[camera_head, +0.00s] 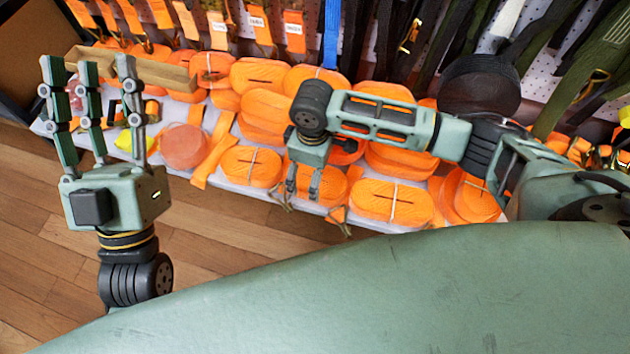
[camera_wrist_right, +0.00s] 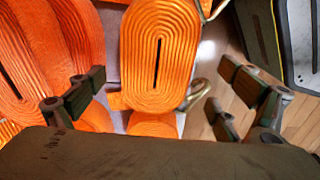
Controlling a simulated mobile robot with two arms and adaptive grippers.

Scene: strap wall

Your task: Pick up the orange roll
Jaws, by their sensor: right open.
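Several orange rolls of strap lie on the white shelf. One orange roll (camera_wrist_right: 160,45) fills the middle of the right wrist view, between and beyond the fingers of my right gripper (camera_wrist_right: 158,88). In the head view my right gripper (camera_head: 303,189) points down, open and empty, over the front row, close to an orange roll (camera_head: 330,187) that it partly hides. I cannot tell whether the fingers touch it. My left gripper (camera_head: 92,85) is at the left, fingers up and spread, open and empty, in front of the shelf's left end.
Neighbouring orange rolls (camera_head: 252,167) and (camera_head: 392,203) lie close on both sides. A cardboard box (camera_head: 160,73) stands at the back left. Straps hang from the pegboard behind, including a blue strap (camera_head: 331,35). The wooden floor (camera_head: 235,230) is clear in front.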

